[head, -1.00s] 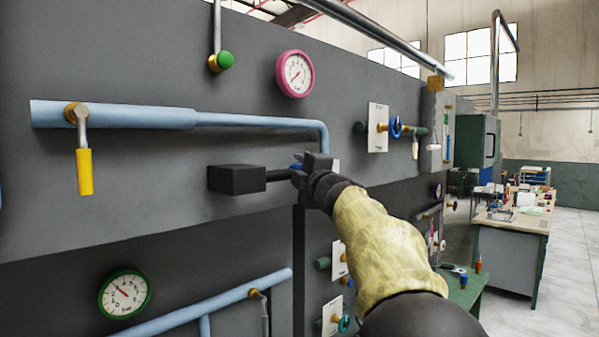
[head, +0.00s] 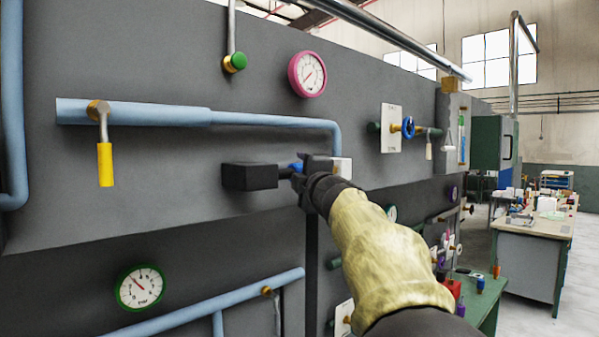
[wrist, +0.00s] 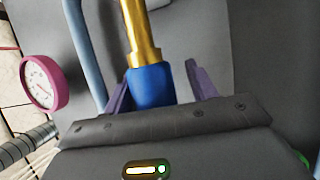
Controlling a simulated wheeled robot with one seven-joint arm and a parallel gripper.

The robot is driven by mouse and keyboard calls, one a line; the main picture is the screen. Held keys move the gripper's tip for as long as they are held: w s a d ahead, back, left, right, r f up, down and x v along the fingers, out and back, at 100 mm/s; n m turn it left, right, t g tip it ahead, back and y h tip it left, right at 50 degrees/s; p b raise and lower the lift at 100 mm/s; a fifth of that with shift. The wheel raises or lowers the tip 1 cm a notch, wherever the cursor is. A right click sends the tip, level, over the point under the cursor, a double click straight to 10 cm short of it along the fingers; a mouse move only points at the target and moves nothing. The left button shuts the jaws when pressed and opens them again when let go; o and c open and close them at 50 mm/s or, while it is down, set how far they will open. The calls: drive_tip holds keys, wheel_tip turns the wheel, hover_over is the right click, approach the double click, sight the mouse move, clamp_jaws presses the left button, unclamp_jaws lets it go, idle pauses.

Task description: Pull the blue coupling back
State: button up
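The blue coupling (wrist: 151,87) is a short blue sleeve at the end of a brass rod (wrist: 141,30) in the wrist view. In the head view a small bit of blue coupling (head: 297,166) shows at my gripper's front, beside a black box (head: 250,176) on the grey wall. My gripper (wrist: 160,85) has its purple fingers spread on either side of the coupling. A gap shows between the coupling and the right finger. The left finger is close beside it; contact is unclear. The coupling's lower end is hidden behind the gripper body.
A light-blue pipe (head: 270,120) runs above my gripper and bends down near it. A yellow-handled lever (head: 105,165) and a pink gauge (head: 307,74) are on the wall. A blue handwheel (head: 408,128) is to the right. Open floor lies at far right.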

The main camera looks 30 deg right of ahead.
drive_tip(key=shift+s+r, duration=0.15)
drive_tip(key=shift+r, duration=0.05)
drive_tip(key=shift+w+a, duration=0.1)
drive_tip(key=shift+w, duration=0.1)
drive_tip(key=shift+s, duration=0.2)
drive_tip(key=b+v, duration=0.4)
drive_tip(key=v, duration=1.3)
drive_tip(key=shift+b, duration=0.3)
drive_tip(key=shift+f, duration=0.1)
